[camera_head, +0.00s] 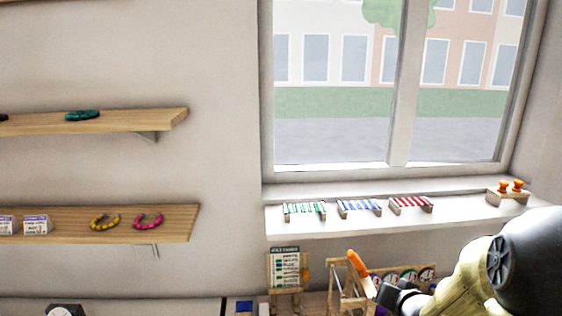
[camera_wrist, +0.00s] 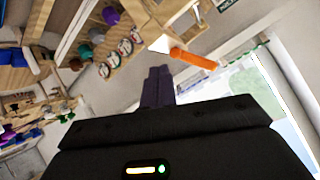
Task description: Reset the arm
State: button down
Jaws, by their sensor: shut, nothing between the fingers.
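In the head view my arm comes in from the lower right. My gripper (camera_head: 369,287) is at its left end, low in front of the bench below the window. In the wrist view the dark fingers of my gripper (camera_wrist: 158,74) are together with nothing between them. An orange-handled tool (camera_wrist: 193,58) is just beyond the fingertips in the wrist view. Its orange handle (camera_head: 360,267) shows close to my gripper in the head view. I cannot tell from these frames whether they touch.
Green (camera_head: 304,210), blue (camera_head: 359,207) and red (camera_head: 410,203) bead boards stand on the windowsill (camera_head: 300,228). A stand with orange knobs (camera_head: 508,194) is at its right end. A wooden rack (camera_head: 346,297) and a chart (camera_head: 285,267) stand below. Shelves (camera_head: 180,118) are at left.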

jog(key=s+a+f+n+g, duration=0.2)
jog(key=s+a+g, duration=0.2)
jog(key=s, duration=0.3)
jog(key=s+a+f+n+g, duration=0.3)
jog(key=s+a, duration=0.3)
jog(key=s, duration=0.2)
jog(key=shift+s+g, duration=0.15)
jog(key=shift+g, duration=0.65)
